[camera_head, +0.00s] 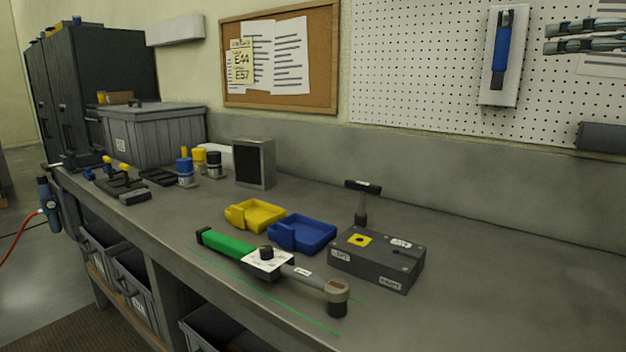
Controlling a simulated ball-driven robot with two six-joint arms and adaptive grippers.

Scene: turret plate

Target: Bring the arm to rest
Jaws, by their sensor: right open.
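My right gripper (550,38) comes in from the right edge at the top right. Its two grey fingers point left, spaced apart, with nothing between them. It shows in front of the pegboard, well above the bench and touching nothing I can see. The rest of the right arm is outside the picture. My left gripper is not in view. On the bench below, a green-handled wrench (228,243) lies along the front, with a white plate (268,261) at its middle. A dark grey labelled block (372,266) sits to its right, with a black T-handled tool (361,205) upright at its back edge.
A yellow bin (258,214) and a blue bin (303,233) lie behind the wrench. A small dark-fronted box (254,163), bottles and a grey crate (150,135) stand further left. A blue tool (501,58) hangs on the pegboard (420,70). The bench's right side is clear.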

